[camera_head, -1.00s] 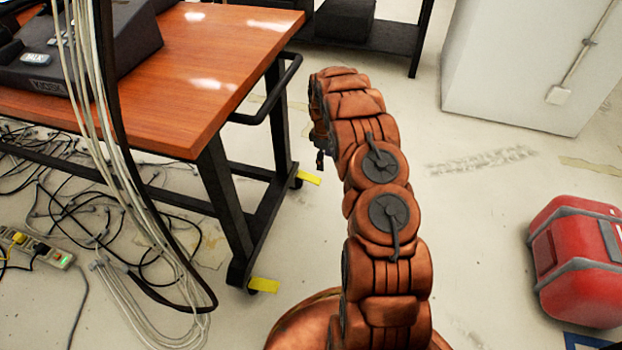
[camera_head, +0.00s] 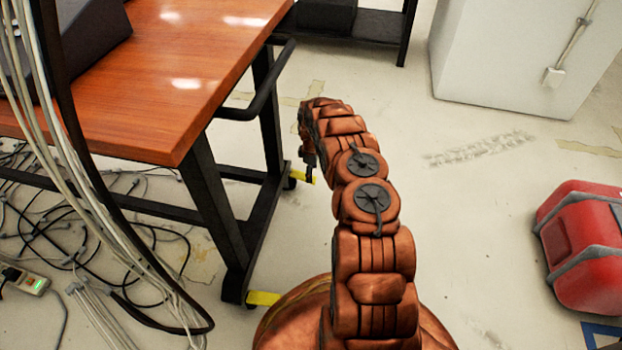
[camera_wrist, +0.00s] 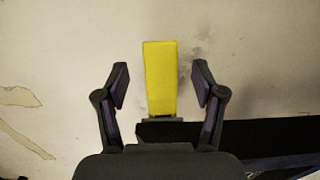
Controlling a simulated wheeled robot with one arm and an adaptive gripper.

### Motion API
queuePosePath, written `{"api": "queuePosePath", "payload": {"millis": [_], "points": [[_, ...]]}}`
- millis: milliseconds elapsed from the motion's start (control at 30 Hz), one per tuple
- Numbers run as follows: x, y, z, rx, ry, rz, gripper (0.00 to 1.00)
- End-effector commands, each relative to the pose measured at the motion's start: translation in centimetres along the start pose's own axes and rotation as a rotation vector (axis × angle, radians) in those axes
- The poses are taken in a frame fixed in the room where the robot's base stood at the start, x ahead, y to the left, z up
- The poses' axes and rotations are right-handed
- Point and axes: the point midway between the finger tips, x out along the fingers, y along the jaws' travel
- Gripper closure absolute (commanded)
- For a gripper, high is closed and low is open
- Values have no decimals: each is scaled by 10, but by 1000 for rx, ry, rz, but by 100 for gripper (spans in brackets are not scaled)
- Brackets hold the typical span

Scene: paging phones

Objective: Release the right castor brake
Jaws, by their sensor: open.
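Two yellow brake levers stick out from the castors of the wooden-topped cart. The farther one, at the right (camera_head: 301,177), is partly hidden behind my gripper (camera_head: 308,170). The nearer one (camera_head: 263,298) lies by the front castor (camera_head: 236,290). In the wrist view a yellow lever (camera_wrist: 160,75) stands between the two dark fingers of my gripper (camera_wrist: 161,86). The fingers are open, with a gap on each side of the lever, and do not appear to touch it. The dark cart frame (camera_wrist: 235,135) shows below it.
The cart's tabletop (camera_head: 150,110) and black side handle (camera_head: 265,95) stand left of my arm. Cables (camera_head: 100,225) hang and lie on the floor at left. A red case (camera_head: 585,240) is at right, a white cabinet (camera_head: 500,60) at back right. Floor between is clear.

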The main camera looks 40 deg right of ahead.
Motion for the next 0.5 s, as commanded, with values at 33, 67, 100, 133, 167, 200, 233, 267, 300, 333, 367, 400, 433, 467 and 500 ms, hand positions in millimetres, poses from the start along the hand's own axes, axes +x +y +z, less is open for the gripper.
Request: {"api": "queuePosePath", "payload": {"millis": [33,67,100,133,167,200,233,267,300,333,367,400,433,467,500], "points": [[12,-1,0,-1,0,-2,31],[17,-1,0,-1,0,-2,31],[21,-1,-1,-1,1,-2,31],[24,-1,-1,0,1,-1,31],[26,0,-1,-1,1,-1,31],[28,0,-1,0,1,0,31],[29,0,-1,0,1,0,31],[30,0,-1,0,1,0,31],[30,0,-1,0,1,1,31],[30,0,-1,-1,1,1,31],[30,0,-1,0,1,1,31],[30,0,-1,0,1,1,31],[30,0,-1,0,1,1,31],[30,0,-1,0,1,1,31],[30,0,-1,0,1,1,31]]}}
